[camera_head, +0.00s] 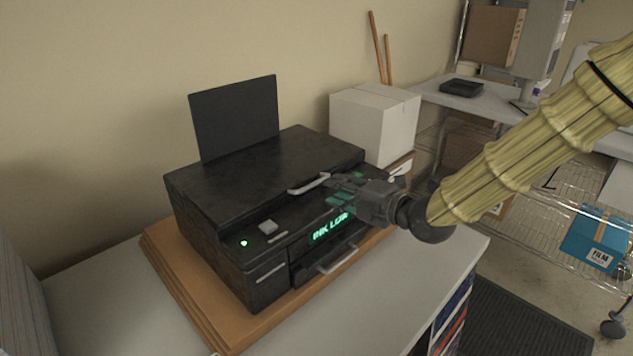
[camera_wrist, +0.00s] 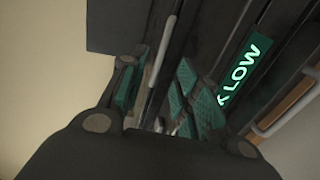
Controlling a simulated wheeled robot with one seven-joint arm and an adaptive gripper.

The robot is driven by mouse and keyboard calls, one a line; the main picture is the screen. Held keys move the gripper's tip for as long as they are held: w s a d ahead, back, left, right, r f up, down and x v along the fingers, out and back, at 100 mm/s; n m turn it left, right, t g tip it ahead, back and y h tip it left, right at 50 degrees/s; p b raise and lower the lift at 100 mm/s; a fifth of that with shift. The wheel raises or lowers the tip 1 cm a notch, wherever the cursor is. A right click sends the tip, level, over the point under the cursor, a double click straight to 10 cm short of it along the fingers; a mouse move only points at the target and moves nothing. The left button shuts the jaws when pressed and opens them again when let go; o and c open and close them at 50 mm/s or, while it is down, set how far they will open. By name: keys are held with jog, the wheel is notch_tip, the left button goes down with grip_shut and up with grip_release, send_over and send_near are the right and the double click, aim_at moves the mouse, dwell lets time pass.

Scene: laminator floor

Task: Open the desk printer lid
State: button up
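The black desk printer (camera_head: 270,200) sits on a wooden board, and its lid (camera_head: 275,165) is down. A pale bar handle (camera_head: 308,184) is on the lid's front edge. My gripper (camera_head: 338,190) is at the right end of this handle, reaching in from the right. In the wrist view, the green-padded fingers of my gripper (camera_wrist: 158,92) are apart, with the handle (camera_wrist: 162,52) running into view between them. I cannot tell whether a finger touches it. The right part of the handle is partly hidden by the fingers in the head view.
A lit "INK LOW" display (camera_head: 330,228) and a lower drawer handle (camera_head: 337,260) are on the printer's front. A black upright panel (camera_head: 235,115) stands at its back. A white box (camera_head: 375,120) is behind it to the right. The grey desk (camera_head: 420,285) is clear in front.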

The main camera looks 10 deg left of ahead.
aim_at(317, 184)
jog(key=shift+p+x, duration=1.55)
jog(key=shift+x, duration=2.6)
jog(key=shift+d, duration=0.1)
grip_shut()
